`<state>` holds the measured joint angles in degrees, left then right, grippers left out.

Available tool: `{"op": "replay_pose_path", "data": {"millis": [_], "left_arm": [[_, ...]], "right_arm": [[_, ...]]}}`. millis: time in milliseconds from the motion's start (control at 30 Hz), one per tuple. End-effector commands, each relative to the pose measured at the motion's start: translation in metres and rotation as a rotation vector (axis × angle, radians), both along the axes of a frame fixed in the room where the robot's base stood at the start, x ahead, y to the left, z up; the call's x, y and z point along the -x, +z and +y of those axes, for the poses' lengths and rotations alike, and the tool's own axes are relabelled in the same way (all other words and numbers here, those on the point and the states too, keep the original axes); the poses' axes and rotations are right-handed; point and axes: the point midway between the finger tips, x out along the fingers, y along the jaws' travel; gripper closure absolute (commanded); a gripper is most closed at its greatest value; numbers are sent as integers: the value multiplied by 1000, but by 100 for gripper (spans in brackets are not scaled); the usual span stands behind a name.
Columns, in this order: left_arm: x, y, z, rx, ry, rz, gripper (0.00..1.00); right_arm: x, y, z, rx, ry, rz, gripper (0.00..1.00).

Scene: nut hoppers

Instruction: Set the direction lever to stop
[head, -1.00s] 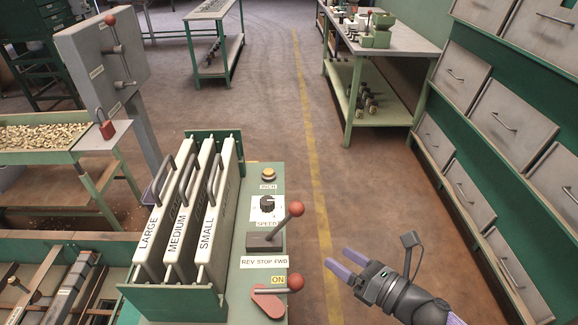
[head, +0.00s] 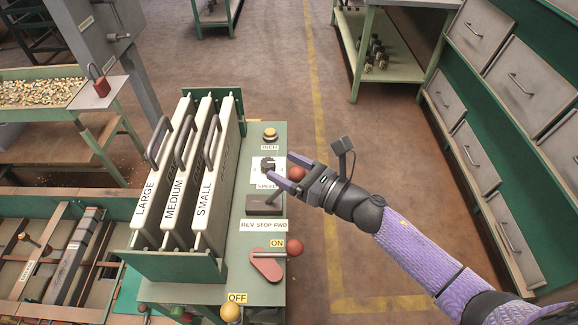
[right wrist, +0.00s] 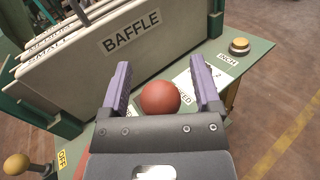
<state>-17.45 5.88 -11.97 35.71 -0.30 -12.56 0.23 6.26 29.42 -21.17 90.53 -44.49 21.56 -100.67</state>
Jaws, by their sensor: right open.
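The direction lever has a dark base (head: 262,205) above the REV STOP FWD label (head: 263,225). Its red ball knob (head: 297,174) leans right, over the FWD side, and my gripper partly covers it and the rod. My right gripper (head: 288,172) is open at the knob, its fingers pointing left over the panel. In the right wrist view the red knob (right wrist: 160,98) sits between the two spread fingers (right wrist: 160,70), with gaps on both sides. My left gripper is not in view.
The ON/OFF lever with a red knob (head: 294,247) is just below. The speed dial (head: 267,166) and yellow inch button (head: 270,133) are above. Tall baffle plates (head: 205,180) stand to the left. The floor right of the panel is clear.

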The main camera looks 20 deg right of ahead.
Motion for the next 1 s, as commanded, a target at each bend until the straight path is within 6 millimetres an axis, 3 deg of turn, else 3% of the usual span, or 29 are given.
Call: {"op": "replay_pose_path", "data": {"millis": [100,467,1000], "left_arm": [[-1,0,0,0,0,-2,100],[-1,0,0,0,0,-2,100],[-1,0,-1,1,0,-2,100]], "right_arm": [[0,0,0,0,0,0,22],[0,0,0,-1,0,1,98],[0,0,0,-1,0,1,100]]}}
